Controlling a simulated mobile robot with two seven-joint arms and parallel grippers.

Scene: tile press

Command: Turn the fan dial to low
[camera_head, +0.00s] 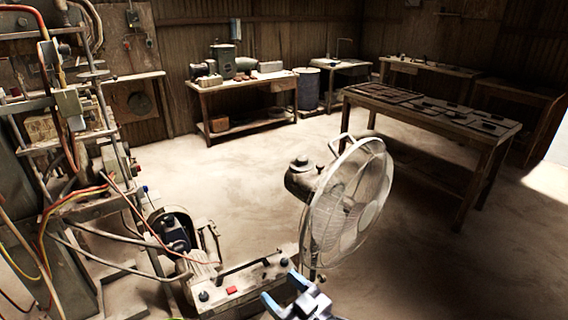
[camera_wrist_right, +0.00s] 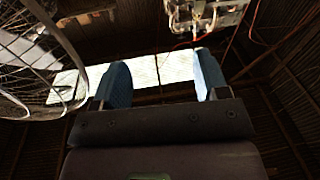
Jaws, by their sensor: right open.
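The standing fan (camera_head: 350,200) is at the centre right of the head view, with a round wire cage facing right and a dark motor housing (camera_head: 299,182) behind it. The fan cage (camera_wrist_right: 40,65) fills the left of that view. My left gripper is out of view.
A machine (camera_head: 85,165) with hoses and cables stands at the left. A low bench with a control panel (camera_head: 232,291) lies beside my right gripper. A long table (camera_head: 430,115) with trays stands at the right, and a workbench (camera_head: 245,85) at the back. The middle floor is clear.

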